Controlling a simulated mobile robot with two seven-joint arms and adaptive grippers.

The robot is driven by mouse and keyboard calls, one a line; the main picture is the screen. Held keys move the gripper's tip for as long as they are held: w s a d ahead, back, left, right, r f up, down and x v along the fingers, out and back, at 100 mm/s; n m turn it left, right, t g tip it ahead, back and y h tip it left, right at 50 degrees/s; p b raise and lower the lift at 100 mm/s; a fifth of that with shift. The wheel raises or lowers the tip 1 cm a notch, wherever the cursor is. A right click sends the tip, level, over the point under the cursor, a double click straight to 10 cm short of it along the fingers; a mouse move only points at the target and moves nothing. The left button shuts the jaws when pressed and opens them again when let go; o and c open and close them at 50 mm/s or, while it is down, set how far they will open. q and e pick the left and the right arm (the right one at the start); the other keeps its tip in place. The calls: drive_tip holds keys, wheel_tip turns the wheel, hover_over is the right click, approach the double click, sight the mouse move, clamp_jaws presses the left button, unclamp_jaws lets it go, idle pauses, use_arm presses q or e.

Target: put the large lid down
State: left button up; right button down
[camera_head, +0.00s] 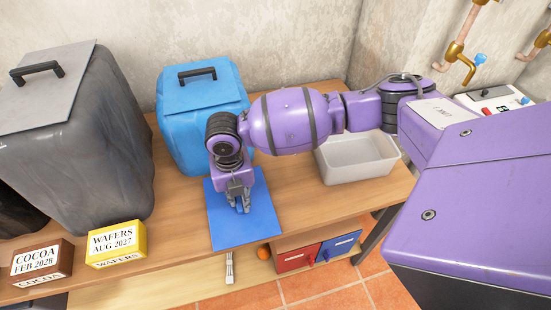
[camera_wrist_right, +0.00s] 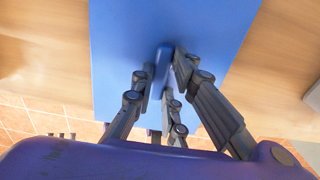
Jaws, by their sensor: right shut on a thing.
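The large lid is a flat blue panel (camera_head: 236,222), also filling the middle of the wrist view (camera_wrist_right: 115,50). A raised blue handle (camera_wrist_right: 161,68) stands at its centre. My right gripper (camera_head: 240,204) points down over the lid and is shut on that handle; its fingers (camera_wrist_right: 163,85) lie on either side of it in the wrist view. The lid is roughly level over the table's front part, its near edge reaching the table's front edge. I cannot tell whether it touches the wood. My left gripper is not in view.
On the wooden table (camera_head: 298,190) stand a blue bin (camera_head: 185,135), a grey bin (camera_head: 85,150) with a black-handled lid, a yellow wafers box (camera_head: 116,240), a brown cocoa box (camera_head: 42,260) and an empty pale tray (camera_head: 358,175). Red (camera_head: 297,258) and blue (camera_head: 339,244) boxes sit below.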

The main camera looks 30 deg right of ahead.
drive_tip(key=shift+r, duration=0.1)
drive_tip(key=c, duration=1.7)
unclamp_jaws()
drive_tip(key=shift+c, duration=0.2)
